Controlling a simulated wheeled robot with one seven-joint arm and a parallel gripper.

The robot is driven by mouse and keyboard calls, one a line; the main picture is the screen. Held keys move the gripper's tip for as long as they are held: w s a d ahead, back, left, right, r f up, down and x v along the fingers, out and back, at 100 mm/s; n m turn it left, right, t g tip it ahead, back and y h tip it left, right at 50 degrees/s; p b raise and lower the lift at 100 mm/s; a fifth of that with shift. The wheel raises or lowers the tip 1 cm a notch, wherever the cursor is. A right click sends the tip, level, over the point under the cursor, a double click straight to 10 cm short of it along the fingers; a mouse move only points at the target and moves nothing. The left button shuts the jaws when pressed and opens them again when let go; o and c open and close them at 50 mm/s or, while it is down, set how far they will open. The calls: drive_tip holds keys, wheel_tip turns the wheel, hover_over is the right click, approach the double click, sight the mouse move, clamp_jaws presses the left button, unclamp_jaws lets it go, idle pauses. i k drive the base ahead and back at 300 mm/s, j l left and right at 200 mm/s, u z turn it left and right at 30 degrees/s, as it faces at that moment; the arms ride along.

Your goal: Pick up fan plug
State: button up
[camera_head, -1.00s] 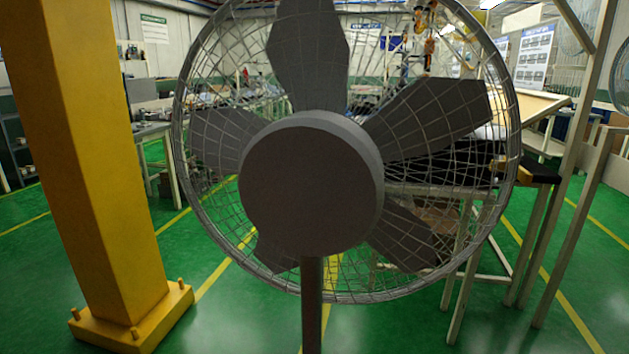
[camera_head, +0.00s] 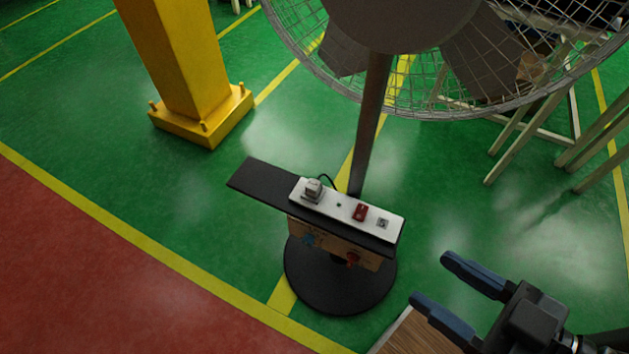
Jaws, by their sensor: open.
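The fan plug (camera_head: 313,188) is a small pale grey block. It sits upright at the left end of a white power strip (camera_head: 345,213), with a dark cord behind it. The strip lies on a black shelf (camera_head: 252,180) fixed at the fan's pole. My gripper (camera_head: 429,279) is at the lower right, open and empty, with its blue-tipped fingers pointing left. It is apart from the plug, to its right and nearer to me.
A red switch (camera_head: 360,212) and a socket (camera_head: 383,223) are on the strip. The fan pole (camera_head: 370,125) rises behind it to the caged fan head. A round black base (camera_head: 335,275) stands below. A yellow column (camera_head: 185,60) stands at the left.

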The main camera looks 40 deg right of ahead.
sight(313, 187)
drive_tip(key=i+j+z, duration=0.15)
drive_tip(key=j, duration=0.5)
drive_tip(key=i+j+z, duration=0.2)
drive_tip(key=j, duration=0.5)
drive_tip(key=i+j+z, duration=0.15)
drive_tip(key=j, duration=0.55)
drive_tip(key=j+z, duration=0.2)
drive_tip(key=j, duration=0.55)
drive_tip(key=i, duration=0.05)
